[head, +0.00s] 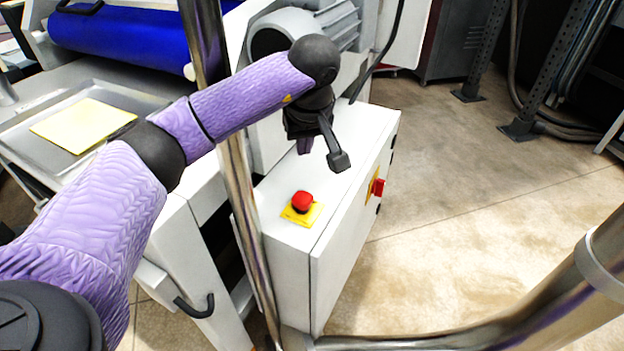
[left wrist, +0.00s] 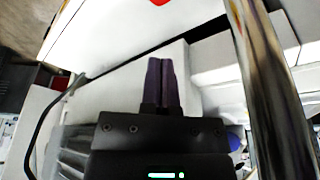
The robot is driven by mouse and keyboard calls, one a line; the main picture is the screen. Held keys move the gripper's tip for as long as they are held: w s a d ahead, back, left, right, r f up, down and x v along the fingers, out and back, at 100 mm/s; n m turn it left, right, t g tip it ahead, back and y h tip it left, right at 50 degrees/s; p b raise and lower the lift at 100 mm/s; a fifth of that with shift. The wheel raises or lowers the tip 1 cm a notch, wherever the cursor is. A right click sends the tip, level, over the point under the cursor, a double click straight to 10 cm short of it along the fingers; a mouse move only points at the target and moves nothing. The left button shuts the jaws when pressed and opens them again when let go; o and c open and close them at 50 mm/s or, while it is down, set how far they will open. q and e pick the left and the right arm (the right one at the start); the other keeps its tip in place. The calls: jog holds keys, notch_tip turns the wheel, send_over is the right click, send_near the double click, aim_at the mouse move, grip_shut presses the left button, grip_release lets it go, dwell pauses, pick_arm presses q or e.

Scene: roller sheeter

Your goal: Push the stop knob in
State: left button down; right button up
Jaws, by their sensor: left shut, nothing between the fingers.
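The stop knob (head: 302,201) is a red mushroom button on a yellow plate (head: 301,216), on top of the white cabinet (head: 290,245). A sliver of red at the top edge of the left wrist view looks like the same knob (left wrist: 160,2). My left gripper (head: 305,146) hangs over the far part of the cabinet top, beyond the knob and apart from it. Its purple fingers also show in the left wrist view (left wrist: 161,62), pressed together and empty. My right gripper is not in view.
A red switch (head: 378,187) on a yellow plate is on the cabinet's right side. A grey motor (head: 290,35) stands behind the cabinet. A shiny metal post (head: 240,180) rises left of the knob. A tray (head: 95,92) with a yellow sheet lies at left. Open floor is at right.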

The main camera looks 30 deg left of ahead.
pick_arm(q)
jog(key=b, duration=0.5)
send_near(301, 197)
jog(key=x, duration=0.6)
jog(key=shift+w+a, duration=0.15)
jog(key=shift+f, duration=0.5)
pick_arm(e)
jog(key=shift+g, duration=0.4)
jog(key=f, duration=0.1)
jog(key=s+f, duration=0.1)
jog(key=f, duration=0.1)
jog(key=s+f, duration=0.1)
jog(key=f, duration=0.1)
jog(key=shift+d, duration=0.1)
